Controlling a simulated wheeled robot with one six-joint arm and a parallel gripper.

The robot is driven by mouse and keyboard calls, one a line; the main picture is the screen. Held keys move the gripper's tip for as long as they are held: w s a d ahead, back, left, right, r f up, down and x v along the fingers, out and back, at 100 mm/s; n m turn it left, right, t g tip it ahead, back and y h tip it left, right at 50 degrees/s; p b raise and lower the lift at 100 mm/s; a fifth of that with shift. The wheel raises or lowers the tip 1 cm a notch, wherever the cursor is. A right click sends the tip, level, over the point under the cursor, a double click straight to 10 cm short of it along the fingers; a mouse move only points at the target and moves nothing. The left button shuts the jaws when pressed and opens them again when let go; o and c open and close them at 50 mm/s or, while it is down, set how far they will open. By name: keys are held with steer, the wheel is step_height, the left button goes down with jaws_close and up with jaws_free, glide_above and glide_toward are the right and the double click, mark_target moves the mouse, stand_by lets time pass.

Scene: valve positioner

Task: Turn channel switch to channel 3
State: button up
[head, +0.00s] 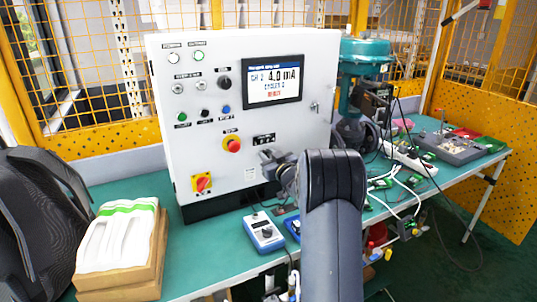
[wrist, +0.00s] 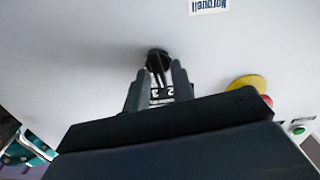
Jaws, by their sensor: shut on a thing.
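The white control panel (head: 215,115) stands on the green bench. Its display (head: 272,80) reads CH 2 and 4.0 mA, with smaller lines below. My gripper (head: 268,157) is at the lower right of the panel front, just below a small black label (head: 264,139). In the wrist view, my gripper (wrist: 159,76) is shut on the channel switch (wrist: 157,54), a dark round knob on the white face. A label with a 2 (wrist: 168,91) shows between the fingers. In the head view my gripper and arm hide the knob, and its pointer direction cannot be told.
A red emergency button (head: 232,144) on a yellow base is left of my gripper; its yellow base (wrist: 246,84) shows in the wrist view. A red-yellow rotary switch (head: 202,183) is lower left. A blue handheld meter (head: 263,231) lies on the bench. A teal valve actuator (head: 362,60) stands right.

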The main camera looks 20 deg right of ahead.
steer(key=shift+d+m+p, duration=0.15)
steer(key=shift+m+p, duration=1.2)
steer(key=shift+m, duration=0.75)
steer(key=o, duration=0.7)
steer(key=shift+s, duration=0.1)
steer(key=s+b, duration=0.1)
steer(key=s, duration=0.4)
steer(key=s+b, duration=0.1)
steer(key=s, duration=0.4)
steer(key=shift+s+d, duration=0.2)
steer(key=shift+s, duration=0.1)
